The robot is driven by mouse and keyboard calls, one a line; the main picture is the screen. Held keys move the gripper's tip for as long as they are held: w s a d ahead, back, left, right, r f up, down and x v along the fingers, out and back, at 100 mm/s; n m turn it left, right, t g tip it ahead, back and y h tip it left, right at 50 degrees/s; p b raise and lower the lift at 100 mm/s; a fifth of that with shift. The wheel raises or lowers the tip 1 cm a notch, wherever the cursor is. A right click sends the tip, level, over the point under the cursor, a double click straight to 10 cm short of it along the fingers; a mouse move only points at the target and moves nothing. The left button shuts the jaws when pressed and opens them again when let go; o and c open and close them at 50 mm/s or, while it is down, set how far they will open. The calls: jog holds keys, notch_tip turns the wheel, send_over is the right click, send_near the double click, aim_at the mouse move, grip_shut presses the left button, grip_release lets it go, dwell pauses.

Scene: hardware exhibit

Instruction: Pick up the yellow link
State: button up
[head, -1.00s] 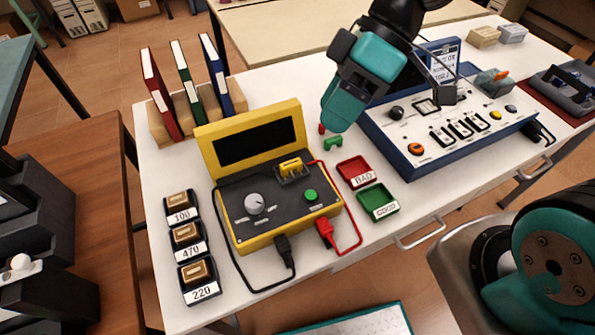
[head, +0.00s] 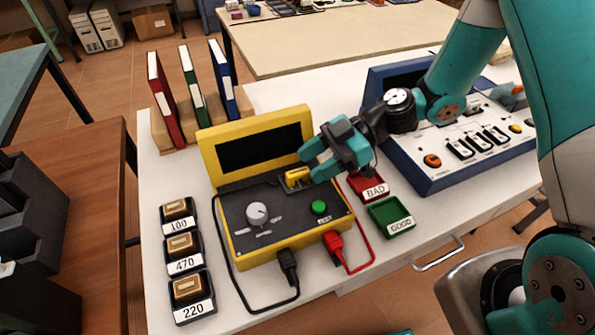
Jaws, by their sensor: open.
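The yellow link (head: 296,175) sits upright in its socket on the dark top panel of the yellow tester (head: 275,222), below the screen's right end. My gripper (head: 310,164) is open, reaching in from the right. Its teal fingers point left at the link, one fingertip above and one to the right of it in the picture. Whether the fingers touch the link cannot be told. The green link seen earlier on the table is hidden behind my gripper.
A red BAD tray (head: 369,187) and a green GOOD tray (head: 391,217) lie right of the tester. A blue-sided switch panel (head: 432,178) stands behind them. Labelled component holders (head: 184,252) line the left, with binders (head: 191,85) behind. Black and red leads run at the front.

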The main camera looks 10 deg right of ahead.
jog(key=shift+x, duration=0.95)
grip_shut()
